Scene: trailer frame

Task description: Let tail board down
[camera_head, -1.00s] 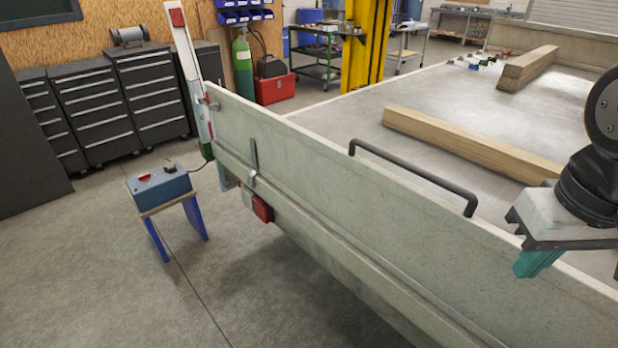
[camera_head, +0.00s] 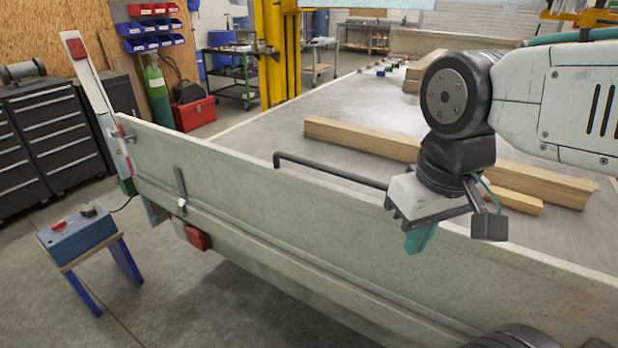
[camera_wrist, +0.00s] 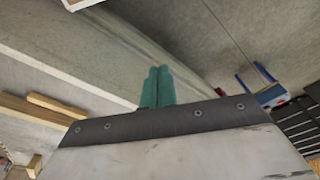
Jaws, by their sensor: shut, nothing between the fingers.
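The tail board (camera_head: 270,215) is a long pale grey panel standing upright across the rear of the trailer in the head view. A black bar handle (camera_head: 325,168) rises at its top edge; its right end is hidden behind my gripper. A metal latch (camera_head: 181,190) sits on the board's left part, and another fastener (camera_head: 122,131) is at its upper left corner by the white post (camera_head: 95,95). My gripper (camera_head: 418,240) hangs in front of the board's upper edge, right of the handle, its teal fingers together and empty. The wrist view shows the fingers (camera_wrist: 158,85) closed side by side.
Wooden beams (camera_head: 365,140) lie on the trailer bed (camera_head: 270,140). A blue control box (camera_head: 82,235) on a blue-legged stool (camera_head: 125,258) stands at the left. A red lamp (camera_head: 197,238) sits low on the trailer rear. Grey floor is clear between the stool and trailer.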

